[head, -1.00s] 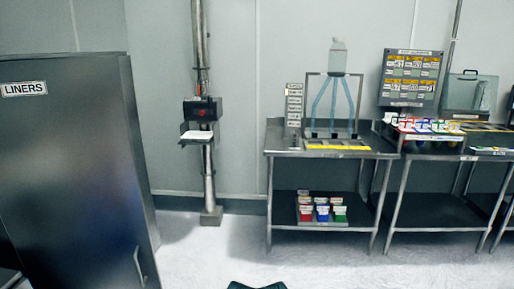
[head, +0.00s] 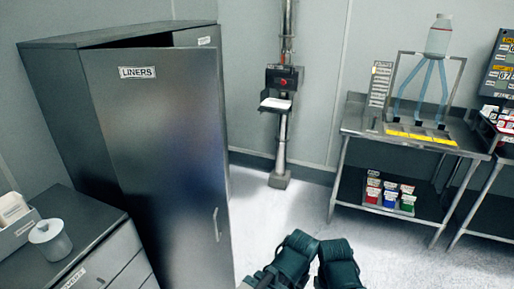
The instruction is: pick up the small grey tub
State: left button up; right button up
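A small light grey tub (head: 50,241) with a lid and a knob on top stands upright on the dark top of a low drawer cabinet (head: 92,222) at the lower left of the head view. Nothing touches it from above. Dark teal parts of my two arms show at the bottom centre, well to the right of the tub.
A white bin (head: 14,222) stands beside the tub. A tall cabinet's door marked LINERS (head: 160,150) stands ajar, close to the drawer cabinet. A steel table (head: 400,128) with a bottle stand is at the right. The floor (head: 262,215) between is clear.

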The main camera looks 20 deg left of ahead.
aim_at(60, 246)
jog(key=u, duration=1.4)
